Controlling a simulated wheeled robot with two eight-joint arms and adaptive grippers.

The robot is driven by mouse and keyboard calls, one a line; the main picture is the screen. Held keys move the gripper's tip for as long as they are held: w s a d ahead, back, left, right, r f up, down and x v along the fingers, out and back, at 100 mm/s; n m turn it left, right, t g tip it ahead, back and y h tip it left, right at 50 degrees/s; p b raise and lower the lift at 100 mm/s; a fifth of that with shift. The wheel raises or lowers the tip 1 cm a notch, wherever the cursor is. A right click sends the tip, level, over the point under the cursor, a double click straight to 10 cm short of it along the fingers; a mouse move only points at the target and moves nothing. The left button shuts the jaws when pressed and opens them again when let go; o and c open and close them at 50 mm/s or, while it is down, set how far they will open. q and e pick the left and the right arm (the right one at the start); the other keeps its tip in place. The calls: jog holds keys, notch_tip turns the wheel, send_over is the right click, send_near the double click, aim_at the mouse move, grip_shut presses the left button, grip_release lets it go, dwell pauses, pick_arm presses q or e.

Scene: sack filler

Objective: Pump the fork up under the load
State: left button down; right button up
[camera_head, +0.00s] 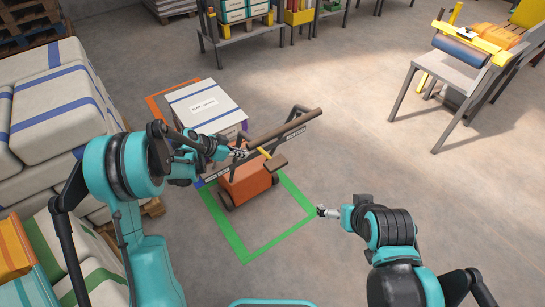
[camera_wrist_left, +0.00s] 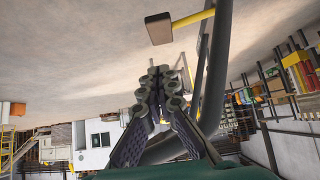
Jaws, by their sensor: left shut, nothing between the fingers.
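An orange pump truck body (camera_head: 246,186) with dark wheels stands on the floor, a long dark bar (camera_head: 300,128) slanting above it. A yellow lever with a brown pad (camera_head: 277,163) sticks out below the bar. In the left wrist view the brown pad (camera_wrist_left: 158,28) shows at the top, beside the dark bar (camera_wrist_left: 217,65). A white load (camera_head: 204,104) with a label is behind the truck; the fork is hidden. My left gripper (camera_head: 243,153) is shut and empty close to the bar; its fingers (camera_wrist_left: 160,80) meet in the wrist view. My right gripper (camera_head: 320,211) hangs apart; its fingers are too small to judge.
Stacked white sacks (camera_head: 50,95) stand on the left. A grey table (camera_head: 450,85) stands at the upper right.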

pick_arm(q)
jog(key=shift+d+f, duration=0.1)
jog(key=shift+f, duration=0.1)
jog(key=b, duration=0.7)
send_near(277, 163)
jog(key=x, duration=0.6)
jog(key=shift+w+d, duration=0.25)
jog(key=shift+w, duration=0.2)
jog(key=shift+f, duration=0.1)
jog(key=shift+s+d+f+t, duration=0.2)
jog(key=shift+f+t, duration=0.1)
jog(key=shift+f, duration=0.2)
jog(key=shift+m+t+y, duration=0.6)
jog(key=shift+t, duration=0.1)
jog(key=f, duration=0.6)
jog(key=shift+s+d, duration=0.2)
jog(key=shift+s, duration=0.2)
jog(key=shift+f, duration=0.95)
jog(key=shift+s+f, duration=0.1)
